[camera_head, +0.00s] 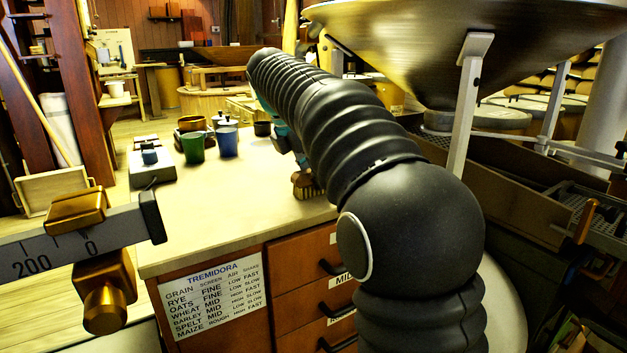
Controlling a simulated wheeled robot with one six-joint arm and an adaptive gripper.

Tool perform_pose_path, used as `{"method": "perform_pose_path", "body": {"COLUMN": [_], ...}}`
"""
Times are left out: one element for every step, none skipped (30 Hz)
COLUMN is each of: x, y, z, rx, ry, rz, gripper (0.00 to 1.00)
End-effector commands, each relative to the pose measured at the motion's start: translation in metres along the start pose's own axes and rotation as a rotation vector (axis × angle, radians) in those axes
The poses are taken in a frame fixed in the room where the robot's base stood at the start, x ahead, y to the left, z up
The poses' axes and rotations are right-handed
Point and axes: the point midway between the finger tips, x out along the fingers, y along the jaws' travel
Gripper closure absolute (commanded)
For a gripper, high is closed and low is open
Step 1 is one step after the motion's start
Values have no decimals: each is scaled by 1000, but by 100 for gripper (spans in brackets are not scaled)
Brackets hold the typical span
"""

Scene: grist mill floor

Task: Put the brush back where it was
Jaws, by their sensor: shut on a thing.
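The pale worktop (230,210) lies under the brush.
A large metal hopper (430,50) hangs at right. The worktop's front left is clear.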

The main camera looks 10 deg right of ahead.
Motion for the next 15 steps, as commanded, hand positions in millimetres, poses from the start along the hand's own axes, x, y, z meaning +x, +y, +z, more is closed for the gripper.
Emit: {"method": "perform_pose_path", "body": {"x": [2, 2, 1, 1, 1, 1, 1, 1, 2, 3, 4, 4, 3, 3, 4], "y": [0, 0, 0, 0, 0, 0, 0, 0, 0, 0, 0, 0, 0, 0, 0], "z": [-1, -1, 0, 0, 0, 0, 0, 0, -1, -1, -1, -1, -1, -1, -1], "rx": [1, 1, 1, 1, 1, 1, 1, 1, 0, 0, 0, 0, 0, 0, 0], "ry": [0, 0, 0, 0, 0, 0, 0, 0, 0, 0, 0, 0, 0, 0, 0], "rz": [1, 1, 1, 1, 1, 1, 1, 1, 1, 0, 0, 1, 1, 1, 1], "gripper": [92, 92, 92, 92, 92, 92, 92, 92, 92, 92, 92, 52, 44, 37, 34]}}
